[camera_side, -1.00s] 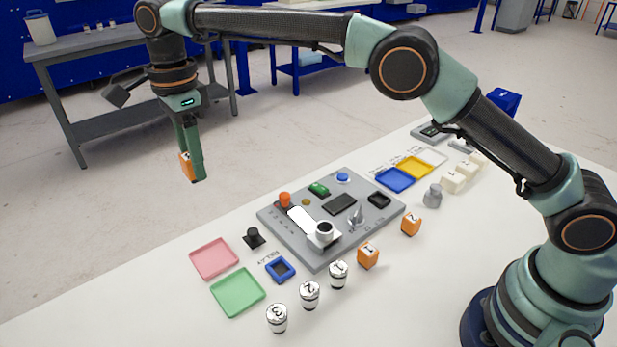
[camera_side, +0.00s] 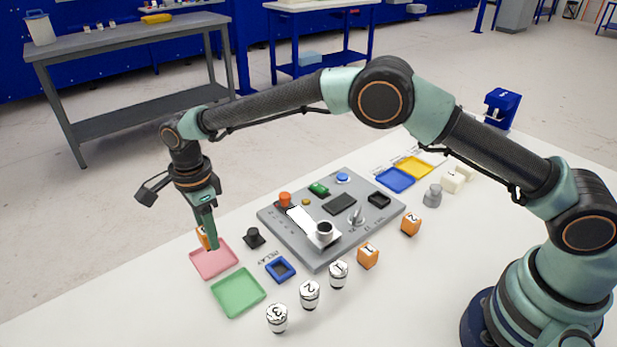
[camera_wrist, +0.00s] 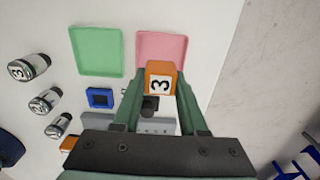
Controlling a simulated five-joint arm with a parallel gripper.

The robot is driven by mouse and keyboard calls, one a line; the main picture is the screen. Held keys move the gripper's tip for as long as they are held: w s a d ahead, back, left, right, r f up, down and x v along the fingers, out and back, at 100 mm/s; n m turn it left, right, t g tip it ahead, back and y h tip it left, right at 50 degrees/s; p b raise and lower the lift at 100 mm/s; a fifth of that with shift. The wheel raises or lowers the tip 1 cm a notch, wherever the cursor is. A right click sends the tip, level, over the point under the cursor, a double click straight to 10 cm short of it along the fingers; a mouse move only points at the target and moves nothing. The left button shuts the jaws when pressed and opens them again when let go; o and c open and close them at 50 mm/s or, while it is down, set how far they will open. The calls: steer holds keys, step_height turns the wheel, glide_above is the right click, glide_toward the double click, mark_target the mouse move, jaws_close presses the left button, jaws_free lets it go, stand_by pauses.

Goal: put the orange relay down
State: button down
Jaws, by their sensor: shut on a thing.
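My gripper (camera_side: 207,237) is shut on an orange relay (camera_side: 202,237) at the pink tray (camera_side: 216,262). The gripper hides most of the relay in the side view. In the wrist view the relay (camera_wrist: 160,80) shows a white face marked 3 between my two fingers. It overlaps the near edge of the pink tray (camera_wrist: 160,44) there. I cannot tell whether it touches the tray. Two other orange relays stand on the table, one marked 1 (camera_side: 368,256) and one marked 2 (camera_side: 411,223).
A green tray (camera_side: 238,293) lies beside the pink one. A blue-rimmed socket (camera_side: 280,269), a black knob (camera_side: 254,238) and a grey control panel (camera_side: 290,240) are to the right. Several silver cylinders (camera_side: 309,295) stand in front. The table's far edge is close behind the pink tray.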

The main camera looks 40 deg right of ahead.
steer(key=shift+f, duration=2.05)
steer(key=shift+f, duration=0.1)
steer(key=shift+c, duration=2.2)
jaws_free()
